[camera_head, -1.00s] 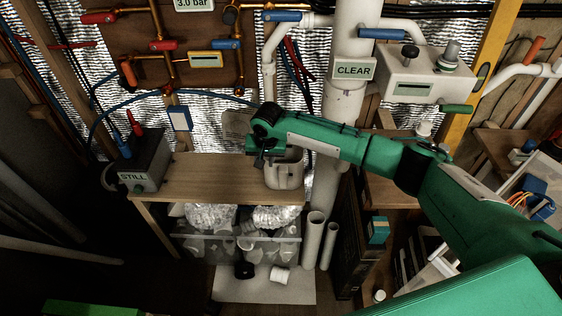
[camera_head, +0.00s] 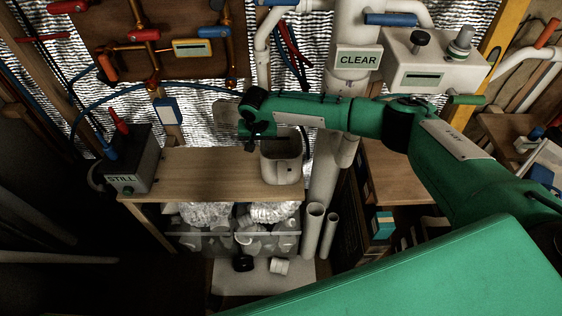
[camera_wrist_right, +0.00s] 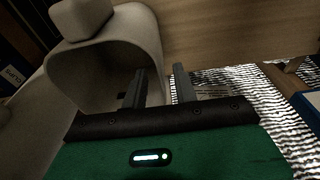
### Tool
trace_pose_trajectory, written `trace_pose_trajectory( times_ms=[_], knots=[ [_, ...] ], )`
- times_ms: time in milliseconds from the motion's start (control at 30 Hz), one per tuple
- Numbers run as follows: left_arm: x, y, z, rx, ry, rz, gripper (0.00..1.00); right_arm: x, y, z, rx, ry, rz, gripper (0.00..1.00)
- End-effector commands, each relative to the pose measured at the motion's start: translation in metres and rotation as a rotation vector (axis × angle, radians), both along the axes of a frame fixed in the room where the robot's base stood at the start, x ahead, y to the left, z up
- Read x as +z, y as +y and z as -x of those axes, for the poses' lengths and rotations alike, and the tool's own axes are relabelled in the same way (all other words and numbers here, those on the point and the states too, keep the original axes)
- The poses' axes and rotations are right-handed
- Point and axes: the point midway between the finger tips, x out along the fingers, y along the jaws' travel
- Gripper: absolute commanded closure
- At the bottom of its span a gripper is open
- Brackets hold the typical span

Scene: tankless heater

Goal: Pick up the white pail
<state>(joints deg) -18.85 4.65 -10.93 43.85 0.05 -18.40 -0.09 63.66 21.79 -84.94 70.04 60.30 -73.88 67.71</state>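The white pail (camera_head: 284,170) stands upright on the right end of the wooden bench top, with its mouth open. My right gripper (camera_head: 251,143) is at the pail's upper left rim. In the right wrist view the gripper (camera_wrist_right: 161,85) is open, one finger over the pail's (camera_wrist_right: 95,62) mouth and the other outside the rim. The rim lies between the fingers, and a gap shows beside it. I cannot tell whether either finger touches the wall. My left gripper is not in view.
The wooden bench (camera_head: 200,172) is clear in its middle. A grey box marked STILL (camera_head: 127,160) stands at its left end. A clear bin (camera_head: 235,238) sits below. White pipes (camera_head: 325,180) rise close to the pail's right, and a copper-pipe board (camera_head: 160,40) is behind.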

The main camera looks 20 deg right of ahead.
Motion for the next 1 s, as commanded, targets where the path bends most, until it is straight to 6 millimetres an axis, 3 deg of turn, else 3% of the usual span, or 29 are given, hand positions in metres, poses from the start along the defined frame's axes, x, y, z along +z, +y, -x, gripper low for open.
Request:
trace_pose_trajectory(
  times_ms=[133, 333, 667, 833, 1000],
  knots=[
    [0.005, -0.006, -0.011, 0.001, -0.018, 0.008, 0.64, -0.015, 0.000, 0.001, 0.001, 0.001, 0.002, 0.71],
    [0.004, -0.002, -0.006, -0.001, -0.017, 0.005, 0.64, -0.044, 0.000, -0.001, 0.000, 0.001, 0.002, 0.71],
    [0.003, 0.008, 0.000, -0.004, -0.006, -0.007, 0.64, -0.053, -0.001, -0.002, 0.000, 0.000, 0.000, 0.71],
    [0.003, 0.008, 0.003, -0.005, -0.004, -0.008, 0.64, -0.052, -0.001, -0.002, 0.000, 0.000, 0.000, 1.00],
    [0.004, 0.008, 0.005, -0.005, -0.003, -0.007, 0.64, -0.052, -0.001, -0.002, 0.000, -0.001, 0.000, 1.00]
  ],
)
